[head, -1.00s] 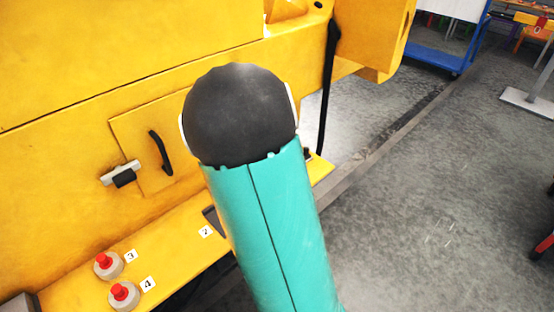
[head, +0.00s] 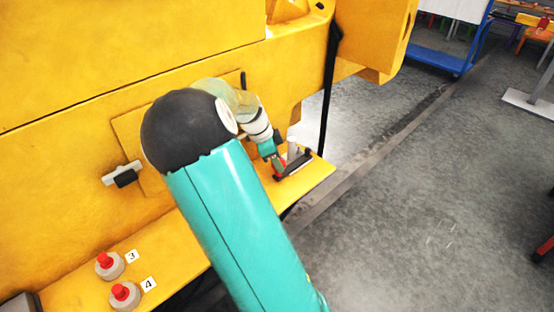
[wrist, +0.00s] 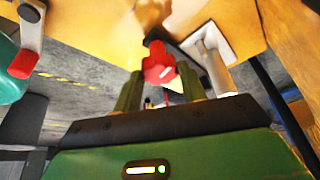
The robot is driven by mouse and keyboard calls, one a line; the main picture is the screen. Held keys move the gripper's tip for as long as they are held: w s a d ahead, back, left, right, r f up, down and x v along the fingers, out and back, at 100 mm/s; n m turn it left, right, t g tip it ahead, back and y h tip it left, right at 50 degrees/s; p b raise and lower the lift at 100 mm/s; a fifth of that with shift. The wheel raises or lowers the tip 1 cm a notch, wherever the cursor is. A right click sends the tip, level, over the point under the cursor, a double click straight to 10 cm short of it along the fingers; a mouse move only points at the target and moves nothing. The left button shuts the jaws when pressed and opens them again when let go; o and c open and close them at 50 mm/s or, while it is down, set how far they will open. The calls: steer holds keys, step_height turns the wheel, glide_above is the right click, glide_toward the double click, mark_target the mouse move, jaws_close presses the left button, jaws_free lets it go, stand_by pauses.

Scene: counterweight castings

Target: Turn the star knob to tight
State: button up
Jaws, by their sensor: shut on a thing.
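The red star knob (wrist: 158,66) shows in the wrist view between the two green fingers of my gripper (wrist: 160,88), which is shut on it. Its lobes stick out beyond the fingertips, and a pale mark shows on its side. In the head view, my gripper (head: 279,162) is at the right end of the yellow ledge, and only a small patch of red shows there. The knob's mount is mostly hidden. I cannot tell how tight the knob is.
A pale post (head: 293,142) stands close to my gripper on the yellow ledge (head: 312,178). Red-topped grey fittings (head: 109,265) and (head: 124,296) sit by labels 3 and 4. A T-shaped latch (head: 122,174) is on the yellow panel.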

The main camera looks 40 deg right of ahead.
steer(key=shift+f+m, duration=0.1)
steer(key=shift+m, duration=0.3)
steer(key=o, duration=1)
steer(key=shift+r, duration=0.3)
step_height(320, 180, up, 2)
steer(key=shift+w+r, duration=0.1)
steer(key=shift+r, duration=0.15)
steer(key=shift+s+a+r, duration=1.3)
steer(key=shift+s+r, duration=0.35)
steer(key=shift+s, duration=0.3)
steer(key=shift+s+a+r, duration=1.3)
steer(key=shift+s+r, duration=0.4)
steer(key=shift+s, duration=0.3)
steer(key=shift+s+a+r, duration=1.3)
steer(key=shift+s+r, duration=0.35)
steer(key=shift+s, duration=0.3)
